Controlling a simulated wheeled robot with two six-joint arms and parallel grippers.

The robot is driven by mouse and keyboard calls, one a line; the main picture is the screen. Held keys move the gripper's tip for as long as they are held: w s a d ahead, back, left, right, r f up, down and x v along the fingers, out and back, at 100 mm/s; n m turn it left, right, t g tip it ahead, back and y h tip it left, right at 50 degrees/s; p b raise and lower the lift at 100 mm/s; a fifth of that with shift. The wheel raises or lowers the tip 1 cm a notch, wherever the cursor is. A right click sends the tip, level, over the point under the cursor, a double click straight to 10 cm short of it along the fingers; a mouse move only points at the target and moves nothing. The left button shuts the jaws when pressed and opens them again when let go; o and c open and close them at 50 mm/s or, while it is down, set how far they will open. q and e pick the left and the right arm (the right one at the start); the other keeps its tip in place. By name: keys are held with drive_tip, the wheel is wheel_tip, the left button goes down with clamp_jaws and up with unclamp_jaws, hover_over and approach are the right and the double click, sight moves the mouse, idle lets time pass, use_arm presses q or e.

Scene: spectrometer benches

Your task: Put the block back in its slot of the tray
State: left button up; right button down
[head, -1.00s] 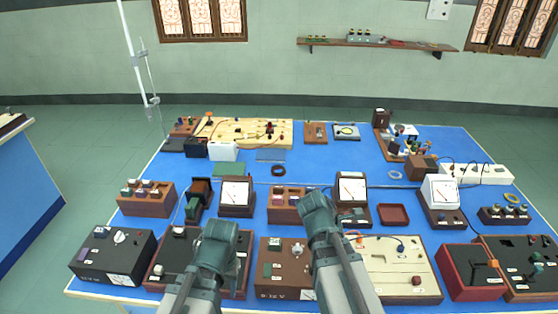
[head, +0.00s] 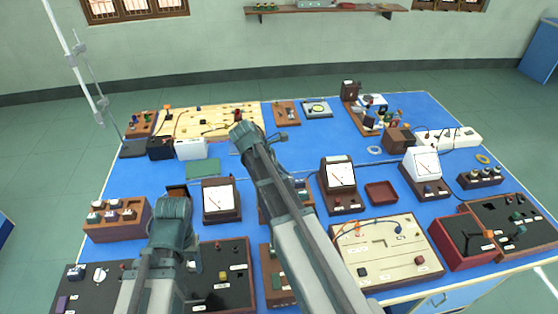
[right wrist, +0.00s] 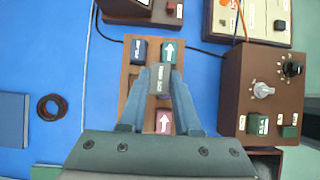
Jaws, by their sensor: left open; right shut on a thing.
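The wooden slotted tray (right wrist: 154,44) lies below my right gripper in the right wrist view. It holds a blue block (right wrist: 139,50), a green block (right wrist: 169,53) and a pink block (right wrist: 165,122). My right gripper (right wrist: 159,84) is shut on a small dark grey block (right wrist: 159,78) with a light label, over the tray's middle. I cannot tell how high the block is above the tray. In the head view my right arm covers most of this tray (head: 267,212). My left gripper (head: 174,207) is open at the lower left; its fingertips are mostly hidden.
A similar block tray (head: 117,222) stands at the left. Meters (head: 220,200) (head: 339,180), a cream circuit board (head: 385,250) and a box with knobs (right wrist: 262,92) surround the middle tray. A dark ring (right wrist: 52,107) lies on clear blue tabletop.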

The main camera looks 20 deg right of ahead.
use_arm(q)
drive_tip(key=shift+r, duration=0.4)
use_arm(e)
drive_tip(key=w, duration=0.4)
drive_tip(key=shift+w+d+r, duration=0.1)
drive_tip(key=shift+r, duration=0.3)
use_arm(q)
drive_tip(key=shift+f, duration=0.1)
use_arm(e)
drive_tip(key=shift+f, duration=0.15)
use_arm(q)
drive_tip(key=shift+f+b, duration=3.4)
drive_tip(key=shift+f, duration=0.05)
use_arm(e)
drive_tip(key=shift+f, duration=3.4)
drive_tip(key=c, duration=0.5)
unclamp_jaws()
drive_tip(key=shift+c, duration=0.2)
use_arm(q)
drive_tip(key=shift+r, duration=0.1)
wheel_tip(320, 180, up, 12)
drive_tip(key=p, duration=1.1)
drive_tip(key=shift+f+p, duration=0.25)
drive_tip(key=shift+p, duration=0.1)
use_arm(e)
drive_tip(key=v, duration=1.4)
